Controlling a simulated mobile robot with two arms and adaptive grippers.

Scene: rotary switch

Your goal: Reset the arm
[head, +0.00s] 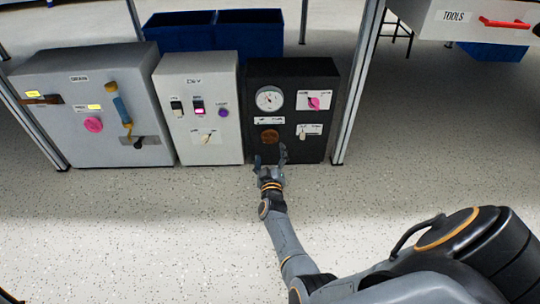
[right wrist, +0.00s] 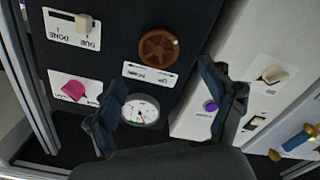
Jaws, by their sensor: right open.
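My right gripper (head: 270,157) is open and empty, in front of the lower part of the black panel box (head: 258,97). Its two fingers spread apart in the right wrist view (right wrist: 165,78), which shows the panel upside down. The panel carries a brown round knob (head: 269,136), a white gauge (head: 269,98), a pink knob (head: 314,102) and a small whitish switch (head: 302,134). In the right wrist view the brown knob (right wrist: 158,47) lies beyond the fingertips, apart from them. My left gripper is not in view.
A white box (head: 223,150) with switches and a purple button stands left of the black one. A larger grey box (head: 45,115) with a pink knob and handles is farther left. Metal posts (head: 352,100) flank the boxes. The speckled floor (head: 150,220) in front is clear.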

